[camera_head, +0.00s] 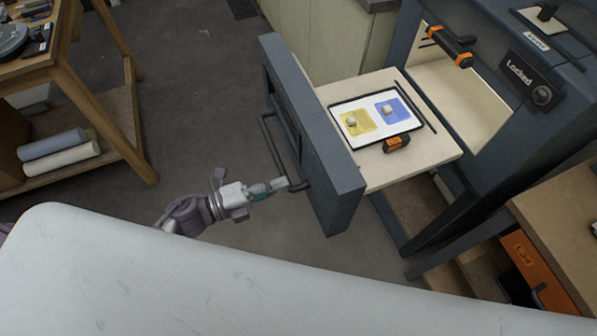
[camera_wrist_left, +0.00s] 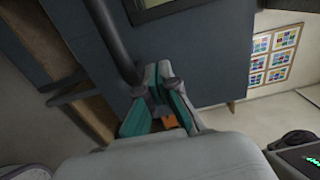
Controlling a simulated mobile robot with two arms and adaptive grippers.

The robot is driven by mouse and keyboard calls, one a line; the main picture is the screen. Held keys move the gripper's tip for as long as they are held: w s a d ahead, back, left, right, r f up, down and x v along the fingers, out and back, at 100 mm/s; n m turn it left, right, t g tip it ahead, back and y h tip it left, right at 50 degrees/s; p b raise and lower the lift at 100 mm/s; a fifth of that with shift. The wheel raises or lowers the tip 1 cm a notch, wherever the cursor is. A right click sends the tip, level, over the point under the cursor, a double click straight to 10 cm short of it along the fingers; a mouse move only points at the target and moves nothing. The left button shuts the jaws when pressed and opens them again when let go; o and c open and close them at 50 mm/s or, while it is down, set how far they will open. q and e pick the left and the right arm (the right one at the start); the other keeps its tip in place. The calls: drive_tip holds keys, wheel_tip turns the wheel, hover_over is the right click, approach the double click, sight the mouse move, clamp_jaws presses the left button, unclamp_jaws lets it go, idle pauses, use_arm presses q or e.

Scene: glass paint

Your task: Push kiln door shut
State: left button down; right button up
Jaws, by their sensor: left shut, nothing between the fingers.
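The kiln (camera_head: 440,130) is a dark blue-grey cabinet with a pale interior. Its kiln door (camera_head: 335,175) is a thick grey slab standing well out from the body, at the front end of a pale drawer-like shelf (camera_head: 435,155). A dark bar handle (camera_head: 275,150) runs along the door's outer face. My left gripper (camera_head: 285,185) is shut and empty at the lower end of that handle; I cannot tell if it touches. In the left wrist view its fingers (camera_wrist_left: 165,110) are beside the dark handle bar (camera_wrist_left: 112,40). My right gripper is not in view.
A wooden bench (camera_head: 90,60) stands left. Bare floor (camera_head: 190,110) lies between bench and door.

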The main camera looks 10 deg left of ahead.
sight(309, 175)
use_arm(q)
drive_tip(key=p+x, duration=0.1)
drive_tip(key=x, duration=0.3)
drive_tip(key=shift+w+d, duration=0.2)
drive_tip(key=shift+d, duration=0.15)
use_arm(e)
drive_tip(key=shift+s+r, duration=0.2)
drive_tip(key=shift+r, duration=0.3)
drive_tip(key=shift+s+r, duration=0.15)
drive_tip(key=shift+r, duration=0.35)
use_arm(q)
drive_tip(key=shift+w, duration=0.1)
